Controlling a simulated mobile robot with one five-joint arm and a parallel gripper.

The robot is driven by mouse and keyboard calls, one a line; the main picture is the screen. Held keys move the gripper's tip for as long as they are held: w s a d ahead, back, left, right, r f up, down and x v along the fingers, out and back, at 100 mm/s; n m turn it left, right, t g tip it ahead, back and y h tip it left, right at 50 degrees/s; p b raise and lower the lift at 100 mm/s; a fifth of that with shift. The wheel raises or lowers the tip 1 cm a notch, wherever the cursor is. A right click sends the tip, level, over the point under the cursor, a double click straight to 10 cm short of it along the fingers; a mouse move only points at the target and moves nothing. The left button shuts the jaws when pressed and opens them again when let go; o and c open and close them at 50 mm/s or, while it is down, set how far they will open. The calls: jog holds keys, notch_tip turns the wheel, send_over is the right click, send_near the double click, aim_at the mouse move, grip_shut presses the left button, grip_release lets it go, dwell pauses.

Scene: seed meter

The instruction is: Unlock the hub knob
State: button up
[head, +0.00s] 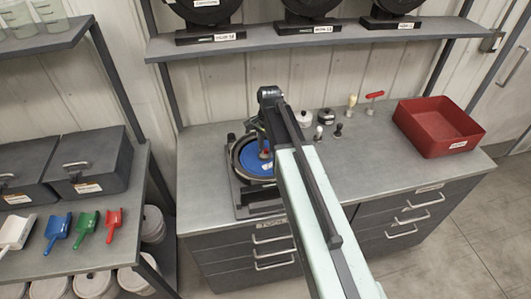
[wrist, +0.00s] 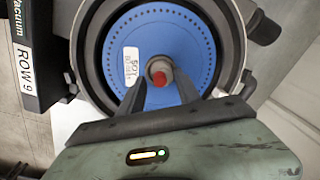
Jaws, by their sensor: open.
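The hub knob (wrist: 161,76) shows in the wrist view as a grey round piece with a red centre, in the middle of a blue seed disc (wrist: 190,40). The disc has a ring of small holes and a white label reading "SOY". It sits inside a round grey meter housing (wrist: 88,50). My gripper (wrist: 159,88) is open, with one finger on each side of the knob's lower part; contact cannot be told.
The meter stands on the grey bench (head: 215,140). Behind my arm are several small knobs and handles, including a red T-handle (head: 374,97). A red tray (head: 437,126) is at the right. Coloured scoops (head: 87,226) lie on the left shelf. A "ROW 9" block (wrist: 30,60) borders the meter.

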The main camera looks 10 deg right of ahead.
jog(key=shift+r, duration=0.1)
grip_shut()
jog(key=shift+n, duration=0.3)
jog(key=n, duration=0.8)
jog(key=shift+n+g, duration=0.3)
jog(key=shift+n, duration=0.1)
jog(key=n, duration=0.4)
jog(key=shift+n, duration=2.3)
